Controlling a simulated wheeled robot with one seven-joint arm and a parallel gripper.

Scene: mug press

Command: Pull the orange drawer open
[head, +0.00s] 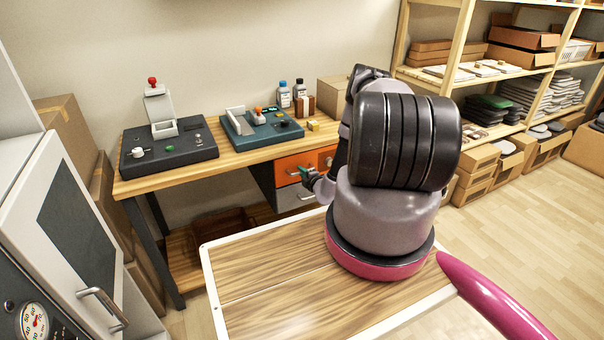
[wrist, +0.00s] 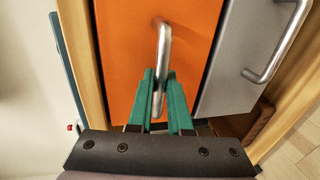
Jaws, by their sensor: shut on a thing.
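The orange drawer (head: 291,168) is under the right part of the wooden workbench. Its front (wrist: 122,55) fills the middle of the wrist view and looks flush with the bench frame. A metal bar handle (wrist: 164,45) stands out from it. My gripper (wrist: 160,88) has its two green fingers shut on the lower end of this handle.
A grey drawer (head: 294,196) lies below the orange one; its handle (wrist: 279,50) is close to my gripper. On the bench (head: 178,178) stand a dark press device (head: 168,152), a teal device (head: 262,133) and bottles (head: 284,95). Shelves (head: 470,75) stand at right.

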